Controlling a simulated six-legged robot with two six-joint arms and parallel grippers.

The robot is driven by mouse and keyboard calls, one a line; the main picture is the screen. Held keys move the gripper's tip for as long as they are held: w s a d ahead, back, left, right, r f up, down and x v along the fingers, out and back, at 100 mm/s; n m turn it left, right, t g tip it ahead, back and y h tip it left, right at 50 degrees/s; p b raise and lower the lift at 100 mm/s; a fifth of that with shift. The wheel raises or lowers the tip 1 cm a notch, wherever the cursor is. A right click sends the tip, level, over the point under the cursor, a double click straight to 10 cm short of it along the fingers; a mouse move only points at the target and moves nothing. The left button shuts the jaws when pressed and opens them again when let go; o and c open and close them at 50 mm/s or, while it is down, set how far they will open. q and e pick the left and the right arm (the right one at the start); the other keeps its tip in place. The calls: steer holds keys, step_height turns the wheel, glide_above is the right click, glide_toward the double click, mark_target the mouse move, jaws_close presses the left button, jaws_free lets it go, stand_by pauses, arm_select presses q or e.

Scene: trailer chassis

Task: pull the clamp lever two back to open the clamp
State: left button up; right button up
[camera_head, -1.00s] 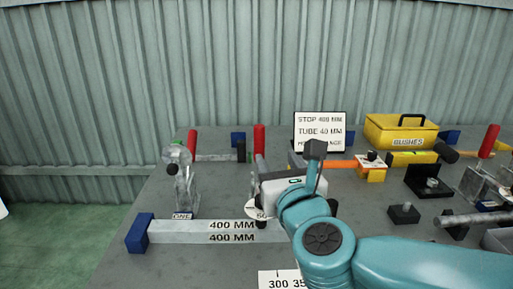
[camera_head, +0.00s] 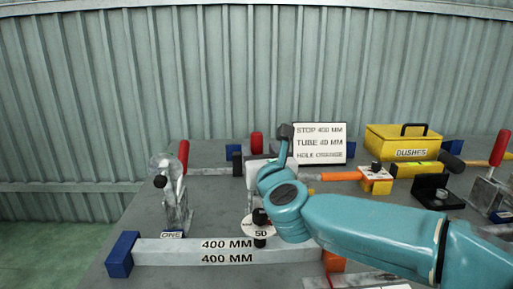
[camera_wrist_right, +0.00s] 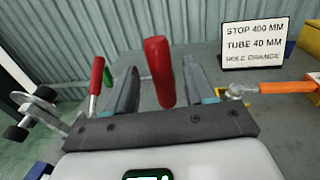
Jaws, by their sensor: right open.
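A red lever handle (camera_head: 256,143) stands upright in the middle of the bench; I take it for lever two, but its clamp body and label are hidden behind my right gripper (camera_head: 257,166). In the right wrist view the red handle (camera_wrist_right: 159,72) rises between the two spread fingers of the right gripper (camera_wrist_right: 160,90). The gripper is open, with a gap on both sides of the handle; contact is not visible. Clamp one (camera_head: 177,200), labelled ONE, stands to the left with its own red handle (camera_head: 183,156). My left gripper is not in view.
A long 400 MM bar (camera_head: 185,251) with a blue end block (camera_head: 122,254) lies in front. A sign (camera_head: 319,143), an orange-handled tool (camera_head: 341,176) and a yellow BUSHES box (camera_head: 402,141) stand to the right. Another red-handled clamp (camera_head: 488,190) is at far right.

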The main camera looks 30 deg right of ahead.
mark_target(258, 148)
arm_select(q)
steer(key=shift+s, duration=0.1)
arm_select(e)
steer(key=shift+x, duration=2.05)
